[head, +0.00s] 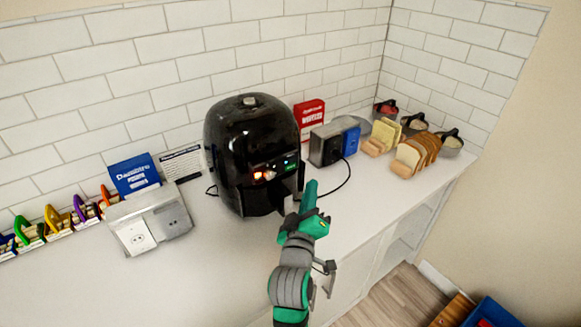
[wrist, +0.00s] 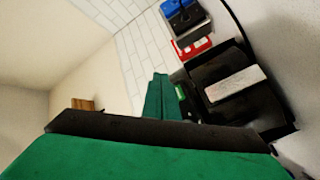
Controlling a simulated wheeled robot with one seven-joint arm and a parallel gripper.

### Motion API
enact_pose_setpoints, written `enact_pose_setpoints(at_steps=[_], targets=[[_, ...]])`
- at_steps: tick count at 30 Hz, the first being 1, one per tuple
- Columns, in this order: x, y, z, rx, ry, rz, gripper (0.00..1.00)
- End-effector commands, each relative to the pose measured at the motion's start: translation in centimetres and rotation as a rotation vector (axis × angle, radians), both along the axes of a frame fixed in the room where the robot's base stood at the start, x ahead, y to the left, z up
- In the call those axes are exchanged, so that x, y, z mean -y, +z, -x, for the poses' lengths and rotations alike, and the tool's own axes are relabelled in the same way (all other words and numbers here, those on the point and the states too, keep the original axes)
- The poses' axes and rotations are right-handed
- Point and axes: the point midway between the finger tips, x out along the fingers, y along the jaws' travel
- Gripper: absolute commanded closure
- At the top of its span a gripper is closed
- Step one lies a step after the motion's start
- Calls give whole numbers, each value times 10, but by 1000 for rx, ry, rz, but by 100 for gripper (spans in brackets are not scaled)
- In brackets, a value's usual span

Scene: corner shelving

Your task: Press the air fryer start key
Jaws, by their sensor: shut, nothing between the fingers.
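The black air fryer (head: 240,135) stands on the white counter against the tiled wall. Its front panel (head: 273,172) has orange-red lights at left and a small green-lit area (head: 291,167) at right. I cannot tell which is the start key. My green gripper (head: 309,192) is shut and empty, just in front of the fryer's right side, its tips near panel height. In the wrist view, tilted, the closed fingers (wrist: 162,95) point past the fryer (wrist: 245,80). A green-lit patch (wrist: 181,92) shows beside the fingertips, partly hidden by them. Contact cannot be told.
A double-socket box (head: 150,222) and blue box (head: 134,175) stand left of the fryer. A red box (head: 309,119), a grey-black appliance (head: 327,145) and sliced bread (head: 410,158) stand to the right. A black cable crosses the counter. The front counter is clear.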

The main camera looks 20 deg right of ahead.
Motion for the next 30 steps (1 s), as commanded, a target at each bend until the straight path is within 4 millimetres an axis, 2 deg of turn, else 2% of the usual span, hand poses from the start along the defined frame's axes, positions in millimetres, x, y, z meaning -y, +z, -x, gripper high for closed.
enact_pose_setpoints(at_steps=[6, 15, 30], targets=[[-10, 0, -28, 0, 2, 0, 100], [-19, 0, -53, 0, 1, 0, 100], [-23, 0, -59, 0, 4, 0, 100]])
